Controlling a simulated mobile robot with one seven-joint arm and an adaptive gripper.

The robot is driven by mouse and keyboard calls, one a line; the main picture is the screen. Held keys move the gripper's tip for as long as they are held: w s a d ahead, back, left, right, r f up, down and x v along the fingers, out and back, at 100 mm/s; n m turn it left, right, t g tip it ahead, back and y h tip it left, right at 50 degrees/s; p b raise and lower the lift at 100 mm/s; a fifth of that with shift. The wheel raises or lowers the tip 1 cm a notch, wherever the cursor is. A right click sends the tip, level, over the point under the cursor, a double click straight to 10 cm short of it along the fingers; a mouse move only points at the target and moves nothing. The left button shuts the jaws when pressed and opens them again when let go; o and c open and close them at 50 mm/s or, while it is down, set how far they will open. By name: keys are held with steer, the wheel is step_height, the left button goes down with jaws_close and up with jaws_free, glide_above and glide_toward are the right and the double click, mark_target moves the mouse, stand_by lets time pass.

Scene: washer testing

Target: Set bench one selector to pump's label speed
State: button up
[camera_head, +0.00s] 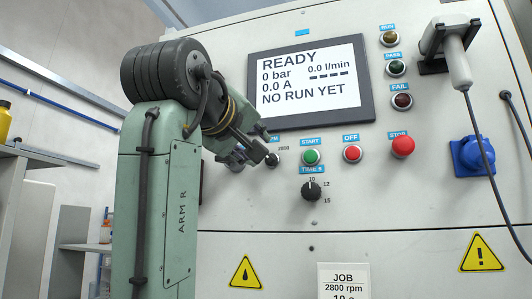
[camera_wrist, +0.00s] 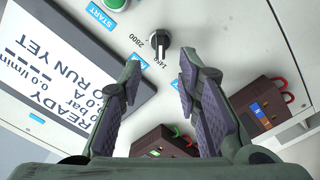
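The speed selector (camera_head: 272,159) is a small dark knob on the panel, partly covered by my gripper (camera_head: 258,154) in the head view. In the wrist view the selector (camera_wrist: 159,40) shows whole, with "2800" printed beside it and a second number, starting with 14, partly readable. The job card (camera_head: 343,279) reads 2800 rpm. I cannot make out a pump label.
The screen (camera_head: 309,82) reads READY, NO RUN YET. The green START button (camera_head: 310,157), red OFF button (camera_head: 352,154), red STOP button (camera_head: 402,146) and time knob (camera_head: 312,190) sit close by. Brown boxes (camera_wrist: 258,105) with coloured loops show in the wrist view.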

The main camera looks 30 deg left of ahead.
mark_target(269, 158)
steer(key=p+x, duration=0.2)
steer(key=x, duration=0.6)
steer(key=shift+w, duration=0.1)
jaws_close()
